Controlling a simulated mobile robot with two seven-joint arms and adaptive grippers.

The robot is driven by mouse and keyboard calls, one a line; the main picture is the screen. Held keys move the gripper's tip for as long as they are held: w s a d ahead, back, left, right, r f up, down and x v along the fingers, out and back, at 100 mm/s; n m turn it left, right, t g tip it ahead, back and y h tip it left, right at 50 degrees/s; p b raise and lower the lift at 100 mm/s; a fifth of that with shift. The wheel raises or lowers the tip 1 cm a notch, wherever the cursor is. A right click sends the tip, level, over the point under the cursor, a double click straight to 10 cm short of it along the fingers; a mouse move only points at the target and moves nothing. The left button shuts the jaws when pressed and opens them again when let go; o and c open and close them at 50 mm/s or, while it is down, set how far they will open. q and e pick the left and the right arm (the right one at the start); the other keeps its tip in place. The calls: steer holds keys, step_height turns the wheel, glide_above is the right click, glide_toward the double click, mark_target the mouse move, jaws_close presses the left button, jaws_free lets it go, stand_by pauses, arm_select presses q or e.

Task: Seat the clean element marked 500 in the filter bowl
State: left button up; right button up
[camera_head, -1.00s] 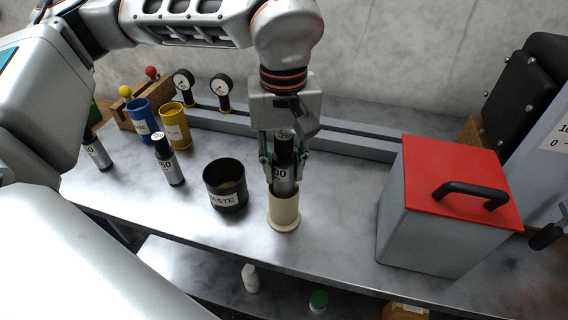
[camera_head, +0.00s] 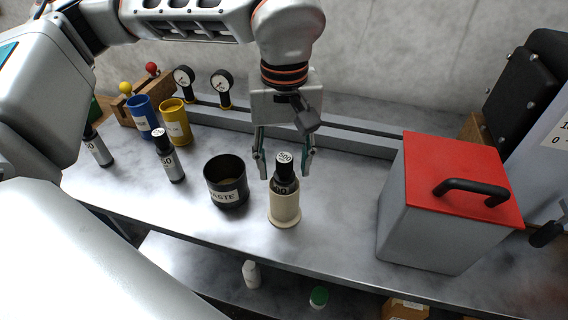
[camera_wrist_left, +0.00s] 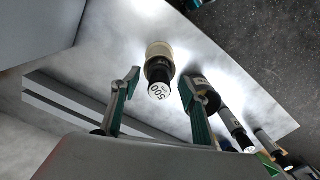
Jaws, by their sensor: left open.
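The element marked 500 (camera_head: 285,172) stands upright inside the cream filter bowl (camera_head: 285,208), with its black cap and upper label showing above the rim. Its lower part is hidden in the bowl. In the left wrist view the black cap (camera_wrist_left: 158,90) reads 500, with the cream bowl (camera_wrist_left: 159,52) beyond it. My left gripper (camera_head: 284,172) is open, its fingers apart on both sides of the cap and a little behind it; it also shows in the left wrist view (camera_wrist_left: 158,84), apart from the element. My right gripper is not in view.
A black waste cup (camera_head: 227,186) stands just left of the bowl. Further left are other elements (camera_head: 168,156), a blue cup (camera_head: 143,116) and a yellow cup (camera_head: 176,124). A grey box with a red lid (camera_head: 455,180) stands to the right. The bench between bowl and box is clear.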

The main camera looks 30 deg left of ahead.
arm_select(q)
step_height(320, 180, up, 12)
steer(key=p, duration=0.1)
steer(key=shift+p, duration=0.3)
